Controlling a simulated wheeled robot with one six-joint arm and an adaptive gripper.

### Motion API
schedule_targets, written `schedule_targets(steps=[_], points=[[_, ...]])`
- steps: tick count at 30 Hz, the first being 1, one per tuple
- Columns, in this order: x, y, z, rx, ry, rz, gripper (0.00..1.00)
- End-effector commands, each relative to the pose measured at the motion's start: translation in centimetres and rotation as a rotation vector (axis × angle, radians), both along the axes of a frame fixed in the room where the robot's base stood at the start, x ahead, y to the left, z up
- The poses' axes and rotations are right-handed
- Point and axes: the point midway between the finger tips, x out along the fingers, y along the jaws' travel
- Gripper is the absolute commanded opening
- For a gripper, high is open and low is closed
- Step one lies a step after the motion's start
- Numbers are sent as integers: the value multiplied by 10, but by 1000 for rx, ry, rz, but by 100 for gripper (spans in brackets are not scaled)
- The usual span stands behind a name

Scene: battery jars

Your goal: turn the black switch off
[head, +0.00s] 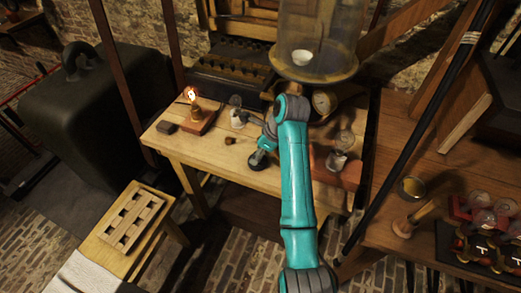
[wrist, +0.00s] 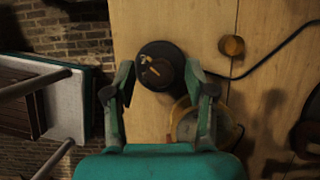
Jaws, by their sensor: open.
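The black switch (wrist: 172,54) is a round dark disc with a raised knob and a small brass-coloured piece (wrist: 151,72) on it. It lies on the wooden table, near the table's edge, in the wrist view. My gripper (wrist: 160,76) is open, with one finger to each side of the switch's front part. I cannot tell whether the fingers touch it or how high above it they are. In the head view my gripper (head: 262,150) is low over the front of the table, where switch and gripper are hard to tell apart.
A glowing bulb (head: 192,95) stands on a reddish block on the wooden table (head: 190,150). A small wooden knob (wrist: 231,46) and a dark cable (wrist: 275,55) lie right of the switch. A yellowish round thing (wrist: 187,125) is partly behind my gripper. A glass jar (head: 320,35) stands behind.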

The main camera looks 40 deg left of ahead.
Motion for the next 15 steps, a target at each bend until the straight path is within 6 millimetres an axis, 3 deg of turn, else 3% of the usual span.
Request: schedule_targets(steps=[4, 10, 15], points=[[0, 0, 0, 0, 0, 0, 52], [0, 0, 0, 0, 0, 0, 2], [0, 0, 0, 0, -1, 2, 0]])
